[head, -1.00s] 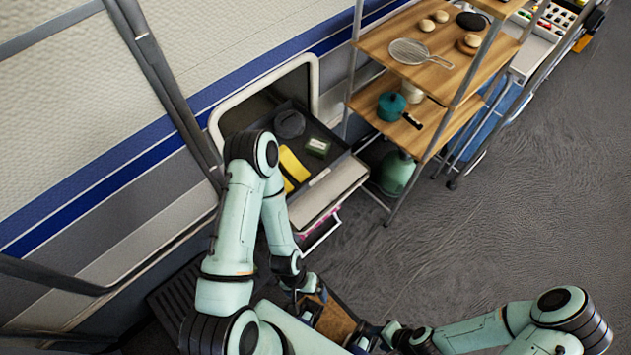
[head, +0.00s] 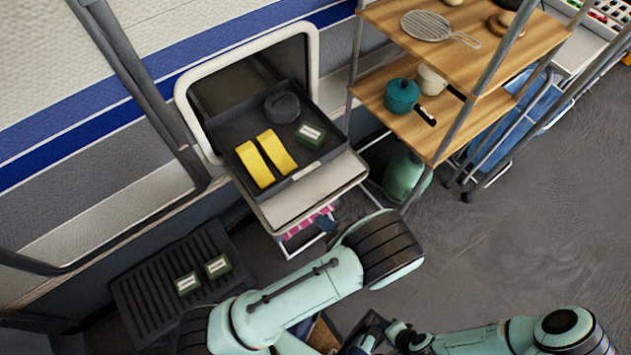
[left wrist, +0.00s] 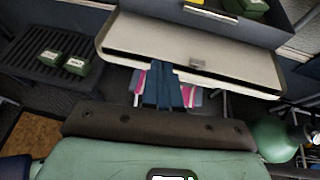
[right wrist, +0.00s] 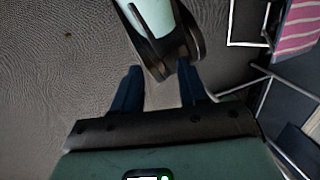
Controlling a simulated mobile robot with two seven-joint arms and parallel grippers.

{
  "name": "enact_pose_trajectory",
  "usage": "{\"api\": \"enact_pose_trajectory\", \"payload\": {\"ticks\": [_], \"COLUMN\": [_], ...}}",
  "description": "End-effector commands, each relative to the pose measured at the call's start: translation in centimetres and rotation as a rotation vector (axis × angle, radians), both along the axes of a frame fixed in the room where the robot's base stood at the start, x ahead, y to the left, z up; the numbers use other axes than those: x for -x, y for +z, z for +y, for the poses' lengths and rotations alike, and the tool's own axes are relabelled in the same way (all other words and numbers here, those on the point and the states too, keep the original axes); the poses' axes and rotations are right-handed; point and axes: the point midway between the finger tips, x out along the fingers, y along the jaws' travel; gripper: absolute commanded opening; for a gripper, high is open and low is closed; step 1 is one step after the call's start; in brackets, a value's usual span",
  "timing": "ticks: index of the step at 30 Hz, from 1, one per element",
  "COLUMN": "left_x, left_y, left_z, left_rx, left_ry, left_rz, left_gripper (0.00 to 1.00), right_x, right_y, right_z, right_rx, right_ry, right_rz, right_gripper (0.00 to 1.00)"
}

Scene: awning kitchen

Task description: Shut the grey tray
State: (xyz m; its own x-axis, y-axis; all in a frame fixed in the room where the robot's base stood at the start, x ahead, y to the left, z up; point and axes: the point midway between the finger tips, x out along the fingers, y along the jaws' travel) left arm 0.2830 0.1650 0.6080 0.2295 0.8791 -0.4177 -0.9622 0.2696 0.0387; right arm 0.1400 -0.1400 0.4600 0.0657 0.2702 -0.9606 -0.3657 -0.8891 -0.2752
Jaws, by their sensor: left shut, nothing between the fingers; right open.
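The grey tray (head: 237,128) sticks out of the wall hatch in the head view, above a pale ledge (head: 312,191). It holds two yellow packs (head: 266,158), a small green box (head: 310,135) and a dark round item (head: 282,106). Its front wall shows at the top of the left wrist view (left wrist: 190,22). My left gripper (head: 325,222) is shut and empty, just in front of the ledge. In the left wrist view its blue fingertips (left wrist: 165,72) overlap the ledge's front edge; contact is unclear. My right gripper (right wrist: 160,78) is open and empty, with an arm link ahead of it.
A wooden shelf rack (head: 455,90) stands right of the hatch, with a green gas bottle (head: 403,176) below. A pink striped cloth (head: 304,224) hangs on a white rail under the ledge. A slatted dark bench (head: 150,295) holds two green boxes.

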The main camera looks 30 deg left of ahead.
Motion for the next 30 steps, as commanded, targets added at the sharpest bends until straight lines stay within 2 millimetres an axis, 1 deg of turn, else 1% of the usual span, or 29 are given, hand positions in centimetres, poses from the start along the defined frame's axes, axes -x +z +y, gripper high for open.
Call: {"api": "enact_pose_trajectory", "payload": {"ticks": [1, 3, 5, 8, 11, 22, 25, 30], "left_x": [-1.3, -2.4, -3.0, -3.4, -3.8, -6.6, -7.2, -7.9], "left_y": [0.7, 1.8, 2.3, 2.4, 1.9, -0.6, -0.5, -0.5], "left_z": [-0.9, -1.6, -1.8, -1.2, 0.1, 7.0, 8.5, 10.1], "left_rx": [-0.044, -0.086, -0.105, -0.115, -0.113, -0.11, -0.109, -0.109], "left_ry": [-0.055, -0.099, -0.119, -0.124, -0.121, -0.119, -0.118, -0.121], "left_rz": [-0.032, -0.06, -0.074, -0.079, -0.078, -0.076, -0.078, -0.078], "left_gripper": [0.0, 0.0, 0.0, 0.0, 0.0, 0.0, 0.0, 0.0], "right_x": [-0.2, -0.3, -0.4, -0.5, -0.8, -3.0, -3.5, -4.0], "right_y": [-0.7, -0.9, -1.0, -1.1, -1.4, -3.1, -3.4, -3.7], "right_z": [0.0, -0.1, -0.1, -0.2, -0.3, -1.4, -1.6, -1.9], "right_rx": [0.001, 0.003, 0.004, 0.006, 0.009, 0.038, 0.044, 0.051], "right_ry": [-0.001, -0.002, -0.003, -0.005, -0.008, -0.033, -0.038, -0.044], "right_rz": [-0.004, -0.007, -0.009, -0.014, -0.023, -0.08, -0.093, -0.106], "right_gripper": [0.43, 0.43, 0.43, 0.43, 0.43, 0.43, 0.43, 0.43]}}
